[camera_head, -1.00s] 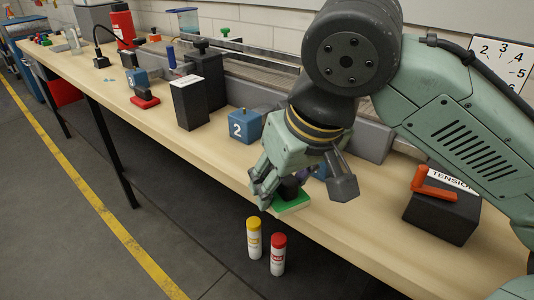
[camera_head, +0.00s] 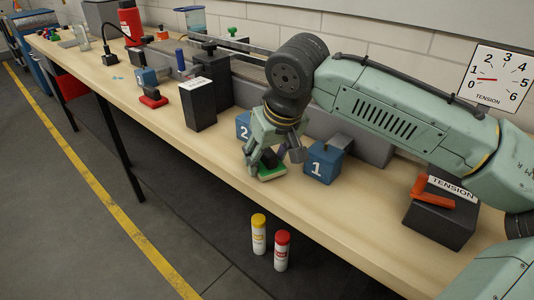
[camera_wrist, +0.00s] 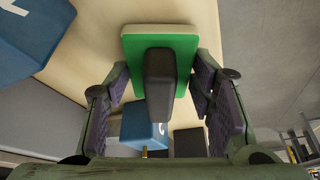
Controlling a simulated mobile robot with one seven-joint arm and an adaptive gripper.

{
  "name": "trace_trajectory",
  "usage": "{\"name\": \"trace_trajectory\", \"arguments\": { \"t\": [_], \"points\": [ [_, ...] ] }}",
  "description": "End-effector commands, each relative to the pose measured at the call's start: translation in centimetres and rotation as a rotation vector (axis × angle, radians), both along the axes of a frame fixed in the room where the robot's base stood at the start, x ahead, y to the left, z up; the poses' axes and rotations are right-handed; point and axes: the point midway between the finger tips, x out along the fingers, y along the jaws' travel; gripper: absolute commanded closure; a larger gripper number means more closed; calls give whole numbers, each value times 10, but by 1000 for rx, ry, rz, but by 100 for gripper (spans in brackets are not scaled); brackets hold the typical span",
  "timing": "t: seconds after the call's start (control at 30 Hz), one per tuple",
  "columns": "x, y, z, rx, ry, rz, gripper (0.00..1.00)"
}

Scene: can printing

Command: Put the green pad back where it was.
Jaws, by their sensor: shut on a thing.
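The green pad (camera_head: 272,173) is a flat plate with a pale underside and a dark block-shaped handle on top. It is over the bench near its front edge, in front of the gap between two blue blocks. My gripper (camera_head: 269,157) points down and is shut on the pad's dark handle. In the wrist view the pad (camera_wrist: 130,43) shows at the top centre, with the handle between the two finger pads of my gripper (camera_wrist: 160,95). I cannot tell whether the pad touches the bench or hangs just above it.
Blue block 1 (camera_head: 323,163) stands right of the pad, and blue block 2 (camera_head: 243,130) behind it to the left. A red pad (camera_head: 153,98) lies farther left. A black TENSION box (camera_head: 437,222) with an orange lever stands right. The bench front (camera_head: 325,205) is bare.

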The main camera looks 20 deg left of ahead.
Motion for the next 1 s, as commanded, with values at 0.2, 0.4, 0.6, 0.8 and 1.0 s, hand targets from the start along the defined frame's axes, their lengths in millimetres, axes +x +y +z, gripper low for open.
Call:
{"name": "trace_trajectory", "arguments": {
  "t": [0.2,0.4,0.6,0.8,1.0],
  "points": [
    [0,0,0,2,-1,-1,77],
    [0,0,-5,1,0,-1,49],
    [0,0,-4,1,0,-1,36],
    [0,0,-4,1,-1,0,31],
    [0,0,-2,0,-1,0,31]
  ]
}}
